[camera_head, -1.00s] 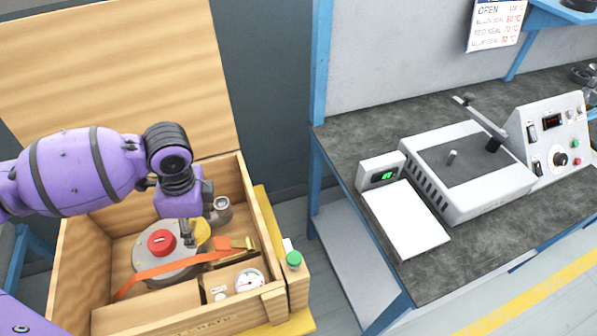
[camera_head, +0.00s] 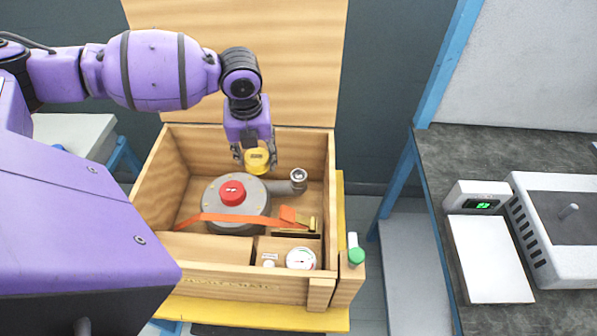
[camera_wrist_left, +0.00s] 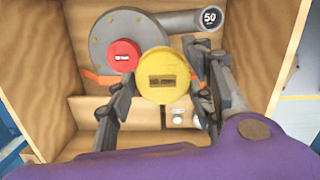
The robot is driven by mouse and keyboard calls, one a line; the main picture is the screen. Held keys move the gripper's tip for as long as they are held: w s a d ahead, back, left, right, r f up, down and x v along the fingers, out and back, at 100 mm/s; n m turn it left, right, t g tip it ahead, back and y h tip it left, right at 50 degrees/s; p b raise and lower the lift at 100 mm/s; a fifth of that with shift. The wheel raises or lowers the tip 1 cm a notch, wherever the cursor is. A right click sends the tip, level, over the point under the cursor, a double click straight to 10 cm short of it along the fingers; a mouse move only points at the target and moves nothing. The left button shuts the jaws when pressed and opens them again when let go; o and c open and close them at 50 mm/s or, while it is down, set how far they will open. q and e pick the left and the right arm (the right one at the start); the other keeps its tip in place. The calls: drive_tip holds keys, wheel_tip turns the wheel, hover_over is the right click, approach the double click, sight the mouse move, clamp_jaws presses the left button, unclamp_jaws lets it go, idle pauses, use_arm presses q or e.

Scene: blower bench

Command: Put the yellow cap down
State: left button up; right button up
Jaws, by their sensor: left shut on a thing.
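The yellow cap (camera_head: 257,160) is held between the fingers of my left gripper (camera_head: 254,157), which is shut on it. The cap hangs above the back part of the open wooden crate, behind the grey blower (camera_head: 232,217) with its red cap (camera_head: 232,192). In the left wrist view the yellow cap (camera_wrist_left: 163,76) sits between the two dark fingers, its slotted face toward the camera. The blower's outlet pipe (camera_head: 299,180) ends to the right of the cap; its end is marked 50 in the wrist view. My right gripper is not in view.
The wooden crate (camera_head: 328,215) has an upright lid (camera_head: 270,60). An orange strap (camera_head: 235,219) crosses the blower. A gauge (camera_head: 300,258) lies in a front compartment. A green-capped bottle (camera_head: 356,256) stands at the crate's right. The workbench (camera_head: 480,150) with white devices is farther right.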

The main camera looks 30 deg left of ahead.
use_arm(q)
drive_tip(key=w+d+f, duration=0.1)
drive_tip(key=w+f, duration=0.1)
drive_tip(key=w, duration=0.1)
drive_tip(key=w+d+f, duration=0.2)
drive_tip(key=w+f, duration=0.1)
drive_tip(key=w+d+f+b, duration=0.1)
drive_tip(key=w+d+f, duration=0.1)
drive_tip(key=w, duration=0.1)
drive_tip(key=shift+d+f, duration=0.15)
drive_tip(key=shift+f, duration=0.05)
drive_tip(key=shift+w+d+f, duration=0.25)
drive_tip(key=shift+w+f, duration=0.2)
drive_tip(key=shift+f, duration=0.2)
drive_tip(key=f, duration=0.3)
drive_tip(key=shift+w+d+f, duration=0.1)
drive_tip(key=shift+w+f, duration=0.05)
drive_tip(key=shift+w, duration=0.05)
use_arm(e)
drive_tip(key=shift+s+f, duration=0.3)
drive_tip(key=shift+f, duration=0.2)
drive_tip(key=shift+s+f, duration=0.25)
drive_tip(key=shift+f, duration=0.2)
use_arm(q)
drive_tip(key=shift+f, duration=0.15)
